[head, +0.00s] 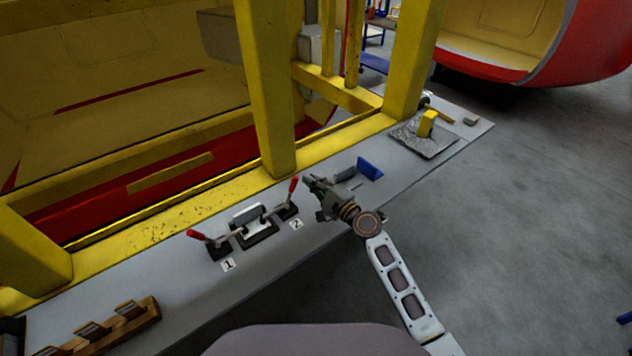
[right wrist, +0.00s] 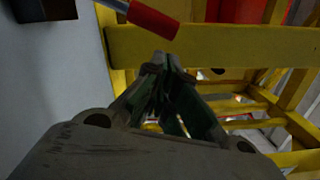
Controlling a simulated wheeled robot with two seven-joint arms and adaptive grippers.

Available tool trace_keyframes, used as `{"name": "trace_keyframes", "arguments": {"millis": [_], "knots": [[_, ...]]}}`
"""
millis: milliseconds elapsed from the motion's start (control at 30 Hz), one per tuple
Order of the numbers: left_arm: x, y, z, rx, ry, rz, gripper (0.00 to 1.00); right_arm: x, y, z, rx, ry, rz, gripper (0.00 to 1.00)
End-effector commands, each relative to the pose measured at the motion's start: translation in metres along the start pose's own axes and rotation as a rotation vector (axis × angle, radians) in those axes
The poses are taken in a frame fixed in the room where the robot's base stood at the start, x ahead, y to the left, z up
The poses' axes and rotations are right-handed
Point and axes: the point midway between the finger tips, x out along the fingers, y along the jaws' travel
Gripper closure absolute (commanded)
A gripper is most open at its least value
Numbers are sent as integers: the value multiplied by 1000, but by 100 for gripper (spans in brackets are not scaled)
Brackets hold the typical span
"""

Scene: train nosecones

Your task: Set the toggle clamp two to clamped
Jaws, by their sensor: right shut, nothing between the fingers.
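Toggle clamp two (head: 289,206) is at the right end of a black fixture on the grey bench, by the label "2" (head: 296,225). Its red-tipped handle (head: 293,186) stands up, tilted slightly right. Toggle clamp one (head: 215,246) is at the left end, by the label "1" (head: 228,265); its red handle (head: 196,234) slants up to the left. My right gripper (head: 308,182) is shut and empty, just right of clamp two's handle. In the right wrist view a red handle tip (right wrist: 153,18) shows above and left of the fingers (right wrist: 160,62). My left gripper is out of view.
A grey and blue object (head: 369,168) lies on the bench beyond my gripper. A metal plate with a yellow block (head: 428,123) is farther right. A yellow post (head: 270,90) rises behind the clamps. A wooden rack (head: 115,325) is at lower left.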

Motion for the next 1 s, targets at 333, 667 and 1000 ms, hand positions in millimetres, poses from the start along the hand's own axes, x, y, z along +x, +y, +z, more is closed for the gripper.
{"name": "trace_keyframes", "arguments": {"millis": [333,667,1000], "knots": [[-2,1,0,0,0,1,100,0,-7,6,-93,0,4,100],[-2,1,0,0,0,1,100,1,-6,6,-92,0,4,100],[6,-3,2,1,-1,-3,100,4,-2,0,-93,1,4,100]]}}
